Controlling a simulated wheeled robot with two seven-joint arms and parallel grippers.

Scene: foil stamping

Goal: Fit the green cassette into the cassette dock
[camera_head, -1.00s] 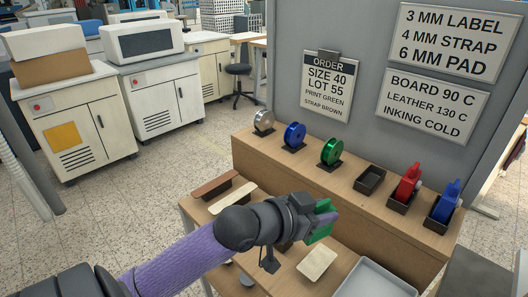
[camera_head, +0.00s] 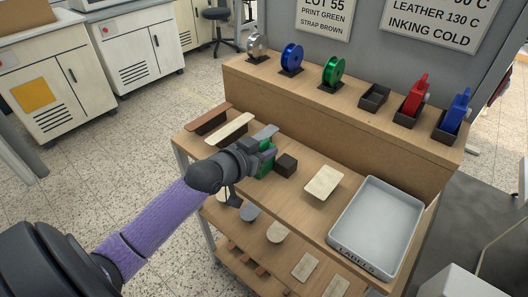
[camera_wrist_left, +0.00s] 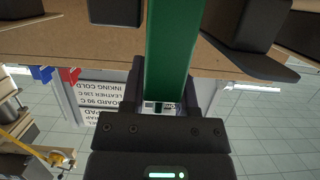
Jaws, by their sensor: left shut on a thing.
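My left gripper (camera_head: 262,158) is shut on the green cassette (camera_head: 268,154), holding it upright over the left part of the bench. In the left wrist view the green cassette (camera_wrist_left: 172,60) stands out between the dark fingers of the left gripper (camera_wrist_left: 165,92). A small black block (camera_head: 285,165), possibly the cassette dock, is just right of the cassette. I cannot tell whether the two touch. Two dark blocks also show in the left wrist view, one on each side of the cassette. The right gripper is not in view.
Black holders on the raised shelf (camera_head: 340,120) carry a red cassette (camera_head: 413,98) and a blue cassette (camera_head: 456,110); one holder (camera_head: 374,96) is empty. Foil reels stand left of them. A cream pad (camera_head: 323,182) and a grey tray (camera_head: 378,222) lie to the right.

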